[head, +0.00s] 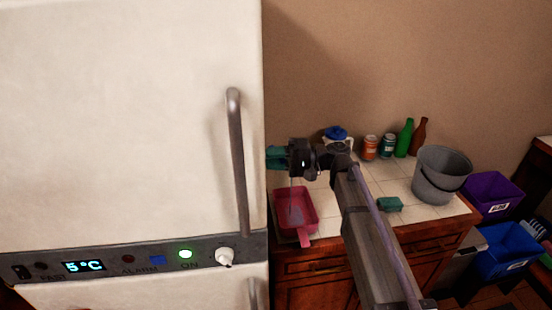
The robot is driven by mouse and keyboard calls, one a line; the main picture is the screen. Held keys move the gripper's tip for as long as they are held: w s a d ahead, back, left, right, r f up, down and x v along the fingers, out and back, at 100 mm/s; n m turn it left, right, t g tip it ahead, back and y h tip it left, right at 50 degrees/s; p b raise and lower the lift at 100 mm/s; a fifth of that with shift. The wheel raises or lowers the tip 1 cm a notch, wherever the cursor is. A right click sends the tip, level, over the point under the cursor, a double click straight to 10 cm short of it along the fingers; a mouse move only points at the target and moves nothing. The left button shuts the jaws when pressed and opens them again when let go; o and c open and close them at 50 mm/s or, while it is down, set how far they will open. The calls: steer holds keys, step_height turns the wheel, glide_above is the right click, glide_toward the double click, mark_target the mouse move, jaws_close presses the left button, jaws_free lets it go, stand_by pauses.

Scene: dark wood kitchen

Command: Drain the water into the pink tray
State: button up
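The pink tray (307,229) sits at the left end of the white tiled counter, beside the fridge. A greyish patch shows inside it, and I cannot tell whether it is water. My gripper (277,157) is above and slightly behind the tray in the picture, close to the fridge edge. Teal shapes show at its tip; I cannot tell whether they are fingers or a held thing. A faint thin line runs below the gripper towards the tray. A teal sponge-like block (390,204) lies on the counter, right of my arm.
A white fridge (120,120) with a long handle fills the left. A blue-topped jar (337,134), two cans (370,148), a green bottle (404,138) and a brown bottle (419,137) stand at the back. Grey buckets (443,170) stand right, near purple (494,193) and blue bins (507,250).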

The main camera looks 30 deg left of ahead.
steer(key=shift+o, duration=0.6)
steer(key=shift+d, duration=0.1)
steer(key=v, duration=1)
steer(key=shift+w+d, duration=0.2)
steer(key=shift+d, duration=0.05)
stand_by(6.0)
